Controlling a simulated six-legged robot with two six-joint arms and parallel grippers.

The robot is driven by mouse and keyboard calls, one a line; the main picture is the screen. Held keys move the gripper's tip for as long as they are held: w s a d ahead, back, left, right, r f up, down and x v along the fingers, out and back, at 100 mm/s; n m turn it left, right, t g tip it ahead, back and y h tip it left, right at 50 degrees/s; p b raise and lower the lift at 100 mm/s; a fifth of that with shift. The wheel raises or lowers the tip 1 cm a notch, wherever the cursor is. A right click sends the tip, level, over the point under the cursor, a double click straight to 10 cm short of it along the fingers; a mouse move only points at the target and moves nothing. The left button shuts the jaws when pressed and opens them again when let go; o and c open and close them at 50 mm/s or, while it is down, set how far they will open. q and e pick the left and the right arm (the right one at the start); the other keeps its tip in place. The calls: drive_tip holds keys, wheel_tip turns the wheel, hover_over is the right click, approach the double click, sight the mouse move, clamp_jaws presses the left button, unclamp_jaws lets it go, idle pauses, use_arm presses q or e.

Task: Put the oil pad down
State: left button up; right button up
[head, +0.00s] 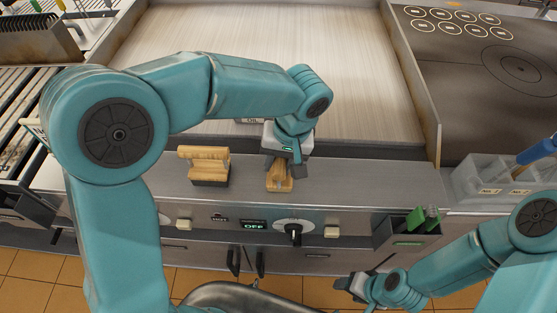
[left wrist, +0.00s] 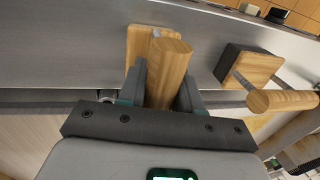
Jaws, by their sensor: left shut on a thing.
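The oil pad (head: 279,180), with a wooden handle and wooden top, is at the steel front ledge (head: 345,185). My left gripper (head: 285,160) is above it, shut on its handle. In the left wrist view the round handle (left wrist: 168,65) is between the fingers (left wrist: 162,95), with the wooden top (left wrist: 140,44) beyond. I cannot tell whether its underside touches the ledge. My right gripper (head: 352,286) is low in front of the cabinets, apart from the pad; its jaws are too small to read.
A second wooden-handled block (head: 204,166) with a dark base stands on the ledge to the left. The griddle plate (head: 270,60) lies behind. A knob (head: 293,230) and a holder with green handles (head: 408,230) are on the front. The ledge right of the pad is clear.

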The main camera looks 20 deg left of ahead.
sight(289, 175)
use_arm(q)
drive_tip(key=shift+f, duration=0.15)
drive_tip(key=o, duration=0.9)
drive_tip(key=shift+r, duration=0.4)
drive_tip(key=v, duration=1.1)
drive_tip(key=shift+r, duration=0.35)
drive_tip(key=shift+s, duration=0.1)
